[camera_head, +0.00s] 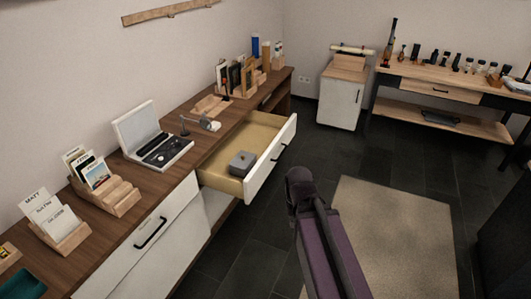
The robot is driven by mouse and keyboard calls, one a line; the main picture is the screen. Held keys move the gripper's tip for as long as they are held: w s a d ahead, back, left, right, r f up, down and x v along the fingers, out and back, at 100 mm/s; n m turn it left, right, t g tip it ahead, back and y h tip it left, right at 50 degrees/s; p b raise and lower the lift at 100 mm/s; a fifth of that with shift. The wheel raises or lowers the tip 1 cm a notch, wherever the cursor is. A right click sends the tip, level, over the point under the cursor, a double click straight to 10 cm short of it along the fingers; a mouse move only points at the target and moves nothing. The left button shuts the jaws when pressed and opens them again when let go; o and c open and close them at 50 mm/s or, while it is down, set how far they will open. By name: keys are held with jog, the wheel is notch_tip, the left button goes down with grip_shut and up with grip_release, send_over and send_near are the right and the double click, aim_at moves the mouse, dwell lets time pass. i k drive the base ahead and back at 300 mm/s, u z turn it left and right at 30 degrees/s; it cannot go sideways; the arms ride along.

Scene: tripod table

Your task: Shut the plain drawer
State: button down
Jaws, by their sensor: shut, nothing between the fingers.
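A drawer (271,158) with a plain white front and pale wooden inside stands pulled out from the long wooden sideboard (196,150). A dark handle shows on its front, seen edge-on. A small grey box (242,163) lies inside it. My folded purple and dark arm rises from the bottom of the view, and its dark joint appears just right of and nearer than the drawer front. I cannot tell whether they touch. My gripper and its fingers do not show. Another white drawer (165,222) with a black handle is shut at the left.
The sideboard top carries an open silver case (150,140), card holders (98,180), a small lamp (208,124) and frames. A white cabinet (340,98) and a workbench (440,88) with bottles stand at the back. A beige rug (385,235) covers free dark floor at the right.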

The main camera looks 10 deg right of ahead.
aim_at(268, 135)
jog(key=i, duration=1.25)
jog(key=z, duration=0.05)
